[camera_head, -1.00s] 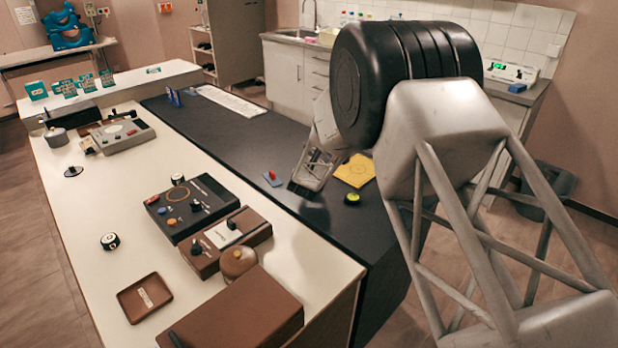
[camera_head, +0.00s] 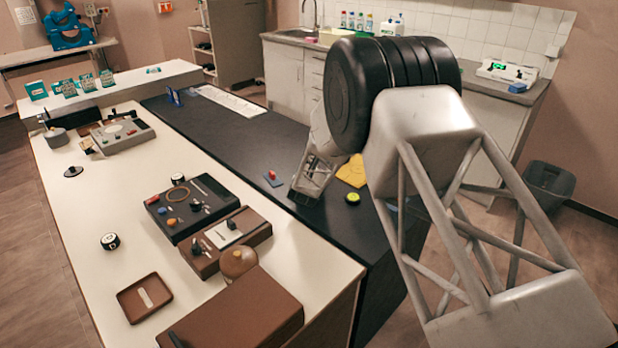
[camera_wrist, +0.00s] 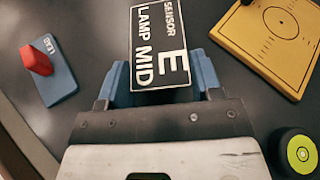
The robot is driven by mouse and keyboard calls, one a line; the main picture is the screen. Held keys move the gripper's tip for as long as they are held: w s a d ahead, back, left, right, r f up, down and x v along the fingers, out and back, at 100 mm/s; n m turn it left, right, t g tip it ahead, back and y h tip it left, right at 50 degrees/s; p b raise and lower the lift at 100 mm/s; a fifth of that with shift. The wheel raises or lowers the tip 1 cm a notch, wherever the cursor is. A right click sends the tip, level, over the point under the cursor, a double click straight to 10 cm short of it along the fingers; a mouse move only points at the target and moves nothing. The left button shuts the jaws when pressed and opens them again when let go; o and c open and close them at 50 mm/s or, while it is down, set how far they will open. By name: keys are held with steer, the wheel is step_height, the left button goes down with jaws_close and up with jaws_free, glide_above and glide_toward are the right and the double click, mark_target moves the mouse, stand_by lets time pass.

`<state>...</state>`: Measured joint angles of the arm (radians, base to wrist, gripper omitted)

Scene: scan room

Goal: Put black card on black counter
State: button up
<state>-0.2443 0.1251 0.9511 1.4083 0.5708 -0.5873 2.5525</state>
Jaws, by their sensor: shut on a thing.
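The black card (camera_wrist: 160,40) has a white border and the white words SENSOR, E, LAMP MID. In the wrist view it sits between the blue fingers of my gripper (camera_wrist: 162,80), which is shut on it. The black counter (camera_head: 225,135) is the long dark top beside the white one, and it also fills the background of the wrist view (camera_wrist: 85,25). In the head view my gripper (camera_head: 307,190) is low over the near part of the black counter. The card cannot be made out there. I cannot tell whether the card touches the counter.
A blue plate with a red block (camera_wrist: 38,62) lies left of my gripper. A yellow plate with a circle (camera_wrist: 270,45) lies right, and a black round thing with a yellow-green top (camera_wrist: 298,153) lies near right. The counter's farther stretch (camera_head: 205,118) is mostly clear.

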steer(key=shift+f, duration=0.15)
steer(key=o, duration=1)
steer(key=shift+r, duration=0.2)
steer(key=shift+v, duration=6)
